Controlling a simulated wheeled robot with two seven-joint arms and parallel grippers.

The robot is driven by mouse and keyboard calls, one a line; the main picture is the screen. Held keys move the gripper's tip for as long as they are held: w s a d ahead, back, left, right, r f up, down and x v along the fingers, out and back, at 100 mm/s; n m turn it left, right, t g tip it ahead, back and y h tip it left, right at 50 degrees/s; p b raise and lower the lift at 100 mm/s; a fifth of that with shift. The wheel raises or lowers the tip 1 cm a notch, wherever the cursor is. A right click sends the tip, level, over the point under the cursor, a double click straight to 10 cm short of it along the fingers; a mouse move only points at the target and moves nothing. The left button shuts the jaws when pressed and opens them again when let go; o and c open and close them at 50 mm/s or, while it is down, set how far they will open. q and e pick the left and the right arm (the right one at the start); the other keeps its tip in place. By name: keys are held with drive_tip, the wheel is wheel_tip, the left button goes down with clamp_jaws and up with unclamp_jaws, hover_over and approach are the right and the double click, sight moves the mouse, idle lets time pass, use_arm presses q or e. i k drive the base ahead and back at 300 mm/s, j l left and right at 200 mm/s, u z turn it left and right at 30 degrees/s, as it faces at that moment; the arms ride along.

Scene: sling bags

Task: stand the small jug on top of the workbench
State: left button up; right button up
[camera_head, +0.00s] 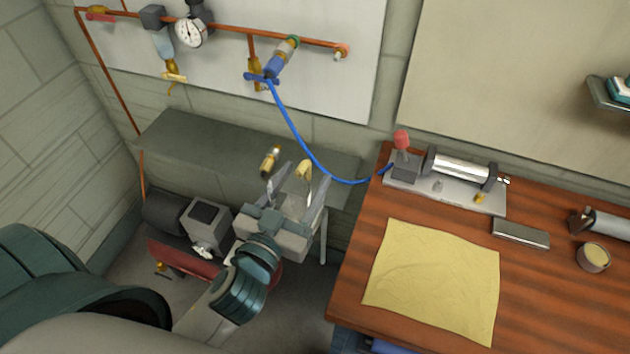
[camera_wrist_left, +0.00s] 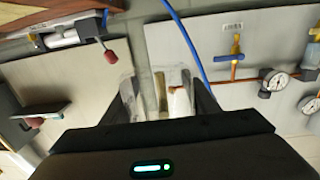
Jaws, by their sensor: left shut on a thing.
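My left gripper (camera_head: 297,188) reaches over the grey ledge, left of the workbench (camera_head: 560,300). It is shut on a small brass-coloured thing (camera_head: 304,170), which I take to be the small jug; its shape is mostly hidden by the fingers. In the left wrist view the gripper (camera_wrist_left: 168,102) has a pale, brassy piece (camera_wrist_left: 161,90) between its fingers, too blurred to make out. The workbench has a reddish wooden top, and its edge also shows in the left wrist view (camera_wrist_left: 60,20). My right gripper is not in view.
A blue hose (camera_head: 300,135) hangs between wall and bench. A brass fitting (camera_head: 270,158) is by the grey ledge (camera_head: 200,145). Bare wood lies right of the cloth.

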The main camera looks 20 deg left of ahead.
sight(584, 333)
drive_tip(key=l+u, duration=0.1)
drive_tip(key=u, duration=0.3)
drive_tip(key=l+u, duration=0.2)
drive_tip(key=k+l+u, duration=0.25)
drive_tip(key=l, duration=0.15)
drive_tip(key=l+u, duration=0.2)
drive_tip(key=l, duration=0.15)
drive_tip(key=k+l, duration=0.2)
drive_tip(key=l, duration=0.25)
drive_tip(key=k+l+u, duration=0.1)
drive_tip(key=l, duration=0.35)
drive_tip(key=k+l, duration=0.35)
drive_tip(key=k+l+u, duration=0.1)
drive_tip(key=l, duration=0.45)
drive_tip(key=k+l, duration=0.35)
drive_tip(key=l+u, duration=0.05)
drive_tip(key=l, duration=0.05)
